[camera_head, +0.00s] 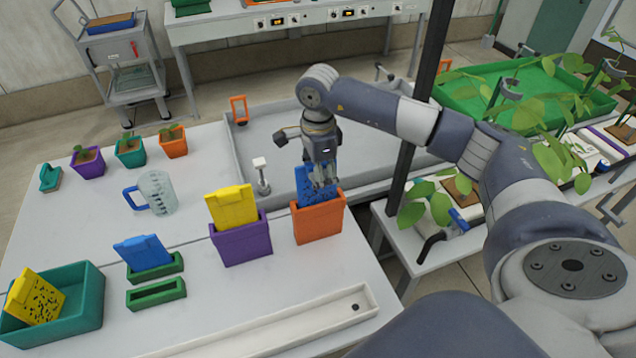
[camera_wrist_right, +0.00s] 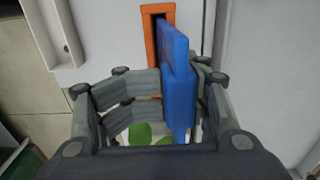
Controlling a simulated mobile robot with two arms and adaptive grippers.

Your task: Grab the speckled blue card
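The speckled blue card (camera_head: 313,189) stands upright in the slot of an orange holder (camera_head: 318,221) on the right part of the table. Dark speckles show on its face in the head view. My right gripper (camera_head: 322,184) points down over the card's top and hides part of it. In the right wrist view, the gripper's jointed fingers (camera_wrist_right: 178,88) close in on both sides of the blue card (camera_wrist_right: 176,55), with no clear gap left. The card's lower end is still inside the orange holder (camera_wrist_right: 152,30). My left gripper is not in view.
A purple holder with a yellow card (camera_head: 232,207) stands close to the left. A plain blue card (camera_head: 142,252) sits in a green holder. A teal bin (camera_head: 75,318) holds a speckled yellow card. A measuring jug (camera_head: 156,193) stands further left. A dark post (camera_head: 408,150) rises on the right.

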